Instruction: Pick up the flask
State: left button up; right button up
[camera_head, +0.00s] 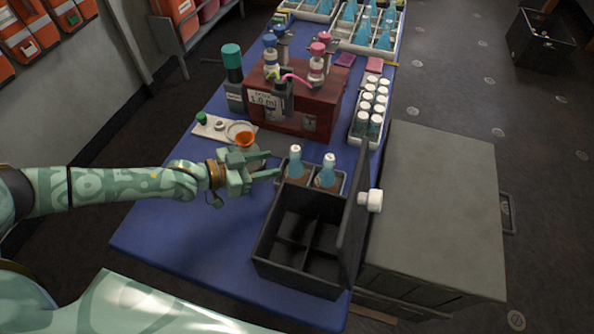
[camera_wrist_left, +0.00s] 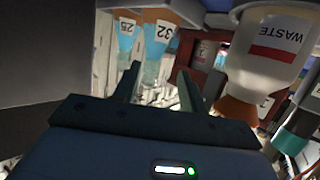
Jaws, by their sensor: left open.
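Two flasks with blue contents and white caps, a left one (camera_head: 295,166) and a right one (camera_head: 328,173), stand upright at the far end of a dark divided box (camera_head: 262,238). My left gripper (camera_head: 276,163) is open and empty, just left of the left flask, fingers pointing at it. In the left wrist view, a flask labelled 32 (camera_wrist_left: 158,45) shows beyond the open fingers (camera_wrist_left: 160,72), and a flask labelled 25 (camera_wrist_left: 125,42) beside it. I cannot tell if the fingers touch a flask. My right gripper is not in view.
The box's open lid (camera_head: 354,226) stands upright on its right. A waste bottle (camera_wrist_left: 270,50) is close to my left gripper. The blue table's front left is clear.

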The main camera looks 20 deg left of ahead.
aim_at(290, 162)
pick_arm(q)
jog(key=x, duration=0.3)
jog(key=shift+w+d+b, duration=0.1)
jog(key=shift+d+b, duration=0.2)
jog(key=shift+d, duration=0.1)
jog(key=shift+b+x, duration=0.35)
jog(key=shift+x, duration=0.85)
jog(key=b+x, duration=0.1)
jog(key=x, duration=0.2)
jog(key=shift+s+d+f, duration=0.1)
jog(key=shift+s+d, duration=0.05)
jog(key=shift+s, duration=0.1)
jog(key=shift+w+d, duration=0.25)
jog(key=shift+d, duration=0.05)
jog(key=shift+w, duration=0.1)
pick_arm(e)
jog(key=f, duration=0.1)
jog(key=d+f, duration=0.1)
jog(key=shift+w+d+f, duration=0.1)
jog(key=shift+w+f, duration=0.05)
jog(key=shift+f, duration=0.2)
pick_arm(q)
jog(key=c, duration=0.9)
